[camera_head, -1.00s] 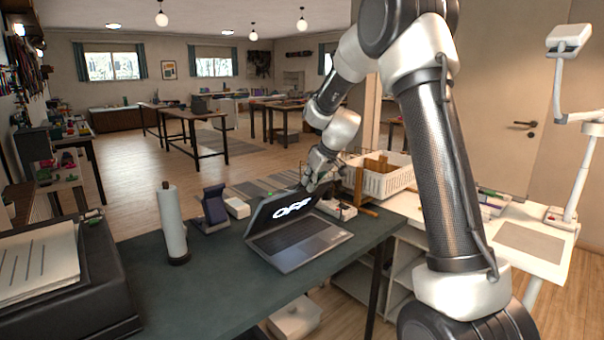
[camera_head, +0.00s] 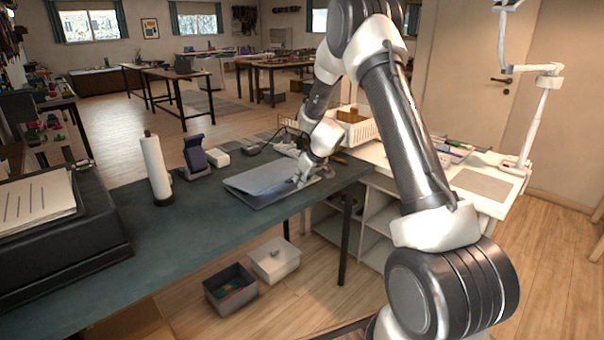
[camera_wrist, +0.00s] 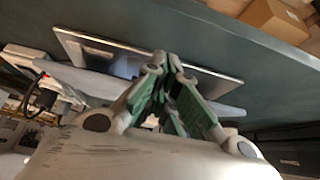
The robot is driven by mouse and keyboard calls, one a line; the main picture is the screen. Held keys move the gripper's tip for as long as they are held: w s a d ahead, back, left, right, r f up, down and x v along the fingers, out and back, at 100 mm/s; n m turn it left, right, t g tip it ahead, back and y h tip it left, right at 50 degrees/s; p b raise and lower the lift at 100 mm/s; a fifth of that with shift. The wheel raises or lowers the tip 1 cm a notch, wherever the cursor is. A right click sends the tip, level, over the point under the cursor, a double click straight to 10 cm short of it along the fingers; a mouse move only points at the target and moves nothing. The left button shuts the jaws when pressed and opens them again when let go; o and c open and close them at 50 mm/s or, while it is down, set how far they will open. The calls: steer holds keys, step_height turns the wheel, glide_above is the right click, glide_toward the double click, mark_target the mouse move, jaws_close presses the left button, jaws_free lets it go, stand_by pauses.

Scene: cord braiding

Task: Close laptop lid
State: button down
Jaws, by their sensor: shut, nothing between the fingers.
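The laptop (camera_head: 262,181) lies on the dark green table, its grey lid folded down low over the base. The screen and keyboard do not show in the head view. In the wrist view the laptop (camera_wrist: 100,50) shows a strip of its base beyond the lid edge, so the lid looks slightly raised; the exact gap is unclear. My gripper (camera_head: 299,183) is shut and empty at the right part of the lid. In the wrist view my fingertips (camera_wrist: 168,60) overlap the laptop; whether they touch the lid is hard to tell.
A paper towel roll (camera_head: 157,170), a dark phone-like stand (camera_head: 195,156) and a small white box (camera_head: 217,158) stand left of the laptop. A white basket (camera_head: 352,128) is behind my gripper. Bins (camera_head: 230,288) sit on the floor below.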

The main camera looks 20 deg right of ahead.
steer(key=shift+f, duration=0.35)
